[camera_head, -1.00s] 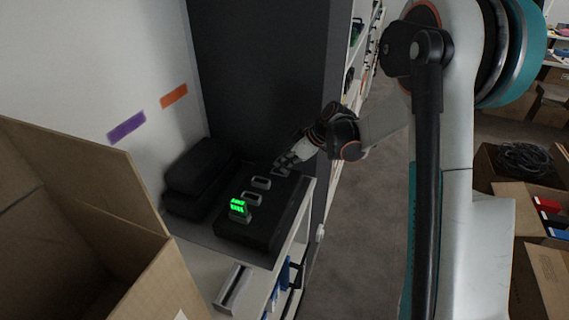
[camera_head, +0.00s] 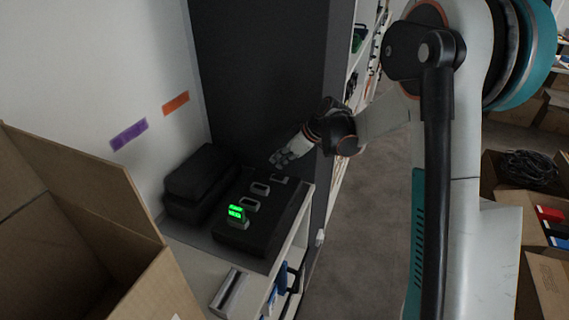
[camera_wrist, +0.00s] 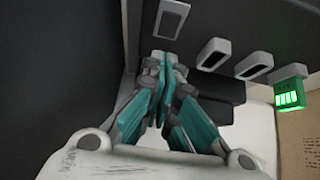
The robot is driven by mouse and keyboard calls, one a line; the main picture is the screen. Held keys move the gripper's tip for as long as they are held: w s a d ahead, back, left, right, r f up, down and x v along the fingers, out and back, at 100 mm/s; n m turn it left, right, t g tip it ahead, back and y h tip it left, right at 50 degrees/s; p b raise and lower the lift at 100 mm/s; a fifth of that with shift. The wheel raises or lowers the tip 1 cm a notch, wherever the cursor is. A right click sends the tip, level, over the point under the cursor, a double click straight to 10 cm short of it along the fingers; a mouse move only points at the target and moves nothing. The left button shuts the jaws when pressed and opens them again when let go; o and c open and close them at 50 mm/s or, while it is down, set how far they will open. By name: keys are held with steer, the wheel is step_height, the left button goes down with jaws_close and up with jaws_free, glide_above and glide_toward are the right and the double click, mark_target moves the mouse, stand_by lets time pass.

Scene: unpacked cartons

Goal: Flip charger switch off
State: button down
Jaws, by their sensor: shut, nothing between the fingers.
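The charger (camera_head: 262,232) is a long black box on the shelf top. A battery with a lit green display (camera_head: 237,214) stands in its near end, and the green glow also shows in the wrist view (camera_wrist: 289,99). A grey-framed rectangular plate (camera_wrist: 171,18), possibly the switch, is at the charger's far end; it also shows in the head view (camera_head: 279,179). Whether it is on or off is too small to tell. My gripper (camera_head: 277,161) is just above that end, and its teal fingers (camera_wrist: 165,62) are shut and empty. Contact with the plate is not visible.
Two empty grey-rimmed slots (camera_head: 260,188) (camera_head: 249,204) lie between the plate and the battery. A black case (camera_head: 196,180) sits left of the charger. A dark panel (camera_head: 262,80) rises behind. An open carton (camera_head: 130,225) stands at the near left.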

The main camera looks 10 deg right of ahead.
steer(key=s+d+f+p+v, duration=0.1)
steer(key=v, duration=0.9)
steer(key=shift+d+f+p, duration=0.2)
steer(key=shift+f+p, duration=0.05)
steer(key=shift+p, duration=0.05)
steer(key=shift+s, duration=0.1)
steer(key=s+a+r+m+t+h, duration=0.1)
steer(key=s+a+r+m+h, duration=0.15)
steer(key=s+r, duration=0.45)
steer(key=s+a+r+m+h, duration=0.15)
steer(key=s+m, duration=0.25)
steer(key=s, duration=0.6)
steer(key=s+f+m+t+h+b, duration=0.1)
steer(key=s+f+m+h+b, duration=0.1)
steer(key=s, duration=1.1)
step_height(320, 180, down, 2)
steer(key=shift+d+f+m+t+b, duration=0.15)
steer(key=shift+m+t+b, duration=0.25)
steer(key=shift+m+b, duration=0.6)
